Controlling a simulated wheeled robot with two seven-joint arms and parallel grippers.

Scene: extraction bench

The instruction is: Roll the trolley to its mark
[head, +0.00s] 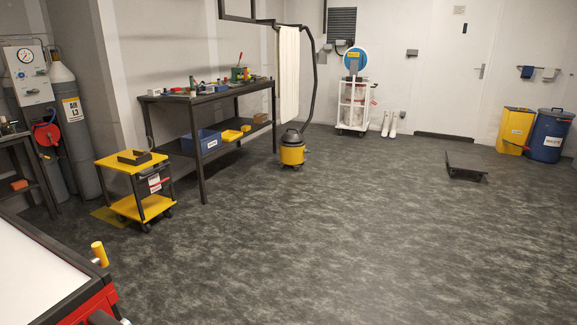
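A yellow-and-black two-shelf trolley (143,207) stands upright on castors at the left, in front of the dark workbench. A black open tray (134,157) sits on its top shelf. A flat yellow patch (104,214) on the floor, which looks like a floor mark, shows at the trolley's left side. The trolley hides part of this patch, so I cannot tell how far it stands over it. Neither of my grippers is in view.
A dark workbench (200,97) and a yellow vacuum (292,152) stand behind the trolley. Grey gas cylinders (84,150) are at left. A white-topped red unit (98,303) fills the near left corner. A low black dolly (465,171) stands right. The middle floor is clear.

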